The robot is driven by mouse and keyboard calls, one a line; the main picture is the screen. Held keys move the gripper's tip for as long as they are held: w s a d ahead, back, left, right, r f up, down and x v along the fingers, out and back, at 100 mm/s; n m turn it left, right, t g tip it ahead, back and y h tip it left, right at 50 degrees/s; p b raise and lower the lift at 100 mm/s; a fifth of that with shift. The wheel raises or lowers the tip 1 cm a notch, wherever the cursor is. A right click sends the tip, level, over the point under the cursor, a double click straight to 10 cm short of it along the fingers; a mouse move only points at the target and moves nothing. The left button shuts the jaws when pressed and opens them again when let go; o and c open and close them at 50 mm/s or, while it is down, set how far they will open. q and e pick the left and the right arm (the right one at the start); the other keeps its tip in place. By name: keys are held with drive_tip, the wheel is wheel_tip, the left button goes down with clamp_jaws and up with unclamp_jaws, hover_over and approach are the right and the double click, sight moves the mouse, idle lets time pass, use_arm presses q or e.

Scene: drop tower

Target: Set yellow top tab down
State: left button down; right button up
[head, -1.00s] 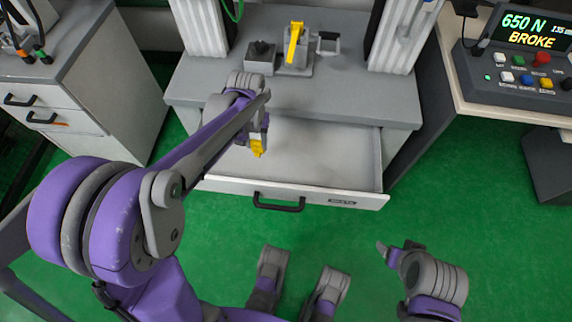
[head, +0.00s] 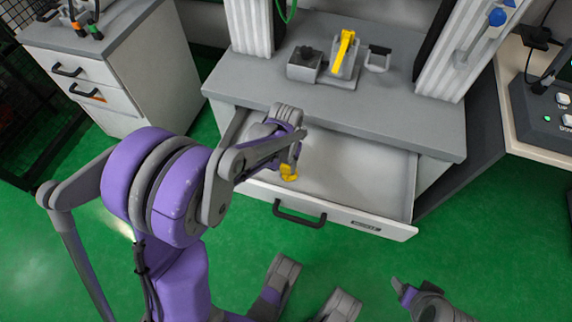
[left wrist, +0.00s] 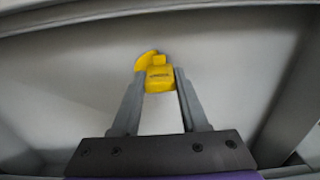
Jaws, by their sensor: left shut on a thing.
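A small yellow tab (head: 289,172) is held in my left gripper (head: 292,164), over the front part of an open, pale drawer (head: 355,185). In the left wrist view the tab (left wrist: 158,75) sits between the two grey fingertips (left wrist: 160,82), with the bare drawer floor (left wrist: 60,80) behind it. I cannot tell whether the tab touches the floor. Another yellow piece (head: 346,48) stands tilted in a grey fixture on the table above. My right gripper (head: 405,290) is low at the right, away from the drawer, and its fingers are too unclear to judge.
The drawer belongs to a grey table (head: 420,110) with white uprights (head: 478,50). A grey block (head: 304,64) stands beside the fixture. A white cabinet (head: 130,85) is at the left, and a control box (head: 550,115) at the right. The drawer's right part is empty.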

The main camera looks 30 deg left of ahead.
sight(286, 165)
use_arm(q)
drive_tip(key=c, duration=0.9)
unclamp_jaws()
drive_tip(key=shift+f, duration=0.2)
drive_tip(key=o, duration=0.5)
drive_tip(key=shift+r, duration=0.1)
wheel_tip(286, 165, up, 12)
drive_tip(key=p, duration=0.4)
drive_tip(key=s+d+m+t, duration=0.1)
drive_tip(key=s+d, duration=0.1)
drive_tip(key=s, duration=0.3)
drive_tip(key=s+d+r+m+t, duration=0.1)
drive_tip(key=s+d+t, duration=0.1)
drive_tip(key=s, duration=0.4)
drive_tip(key=s+d+t, duration=0.1)
drive_tip(key=s+d, duration=0.2)
drive_tip(key=s, duration=0.3)
drive_tip(key=shift+r+m, duration=0.25)
drive_tip(key=shift+m, duration=0.15)
